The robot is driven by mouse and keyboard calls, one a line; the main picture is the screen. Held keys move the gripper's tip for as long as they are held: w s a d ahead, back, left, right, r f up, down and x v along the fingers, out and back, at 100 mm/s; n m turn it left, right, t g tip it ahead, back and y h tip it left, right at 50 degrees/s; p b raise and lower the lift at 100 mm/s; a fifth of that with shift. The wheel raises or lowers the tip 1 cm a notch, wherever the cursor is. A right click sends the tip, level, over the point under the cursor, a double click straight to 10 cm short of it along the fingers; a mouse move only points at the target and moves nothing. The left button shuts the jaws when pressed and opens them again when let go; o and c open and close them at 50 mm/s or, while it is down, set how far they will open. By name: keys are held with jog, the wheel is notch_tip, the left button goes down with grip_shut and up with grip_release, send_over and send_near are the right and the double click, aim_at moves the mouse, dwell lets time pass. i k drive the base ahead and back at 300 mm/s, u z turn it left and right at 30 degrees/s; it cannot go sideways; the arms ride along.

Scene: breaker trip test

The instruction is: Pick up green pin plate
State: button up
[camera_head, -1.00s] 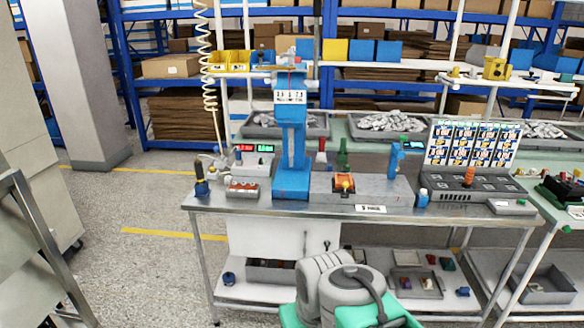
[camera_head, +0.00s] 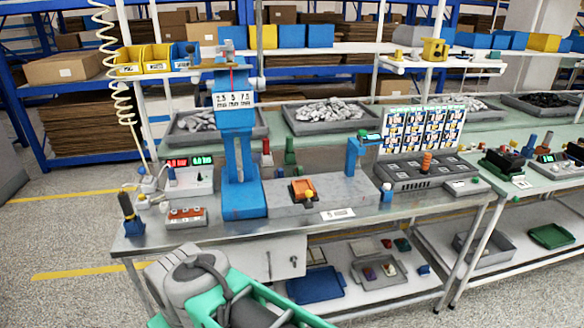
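A small green upright piece (camera_head: 290,152) stands at the back of the workbench, just right of a similar red one (camera_head: 267,152). It may be the green pin plate, but it is too small to be sure. Another small green item (camera_head: 402,244) lies on the lower shelf. Grey and green links of my arm show at the bottom, in front of the bench. My gripper is not in view, so I cannot see what it holds.
A tall blue press (camera_head: 237,150) stands on the bench (camera_head: 225,232), with an orange part (camera_head: 302,190) on the grey block beside it. A black-topped fixture (camera_head: 425,172) stands to the right. A blue tray (camera_head: 315,285) lies below. The floor at left is clear.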

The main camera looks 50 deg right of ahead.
aim_at(298, 172)
jog(key=z, duration=0.5)
jog(key=i, duration=0.7)
jog(key=z, duration=0.6)
